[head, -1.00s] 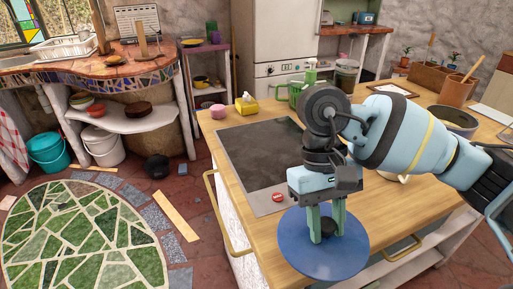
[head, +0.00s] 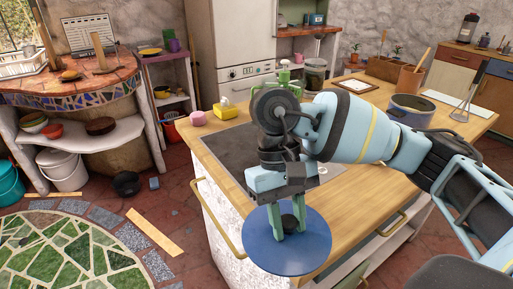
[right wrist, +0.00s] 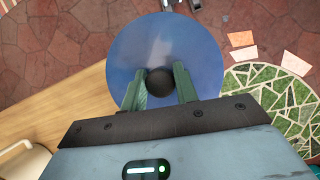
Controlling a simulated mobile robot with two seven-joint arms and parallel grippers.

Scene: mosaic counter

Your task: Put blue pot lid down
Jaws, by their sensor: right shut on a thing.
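The blue pot lid (head: 262,250) is a flat round disc with a dark knob. My right gripper (head: 289,222) is shut on the knob and holds the lid level at the near left edge of the wooden counter. In the right wrist view the lid (right wrist: 150,50) shows with its black knob between the fingertips (right wrist: 160,83); red floor tiles lie beyond it and the counter edge is at the left. My left gripper is not in view.
The wooden counter (head: 350,185) has a dark cooktop (head: 232,150) behind my right gripper. Bare wood shows right of the cooktop.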

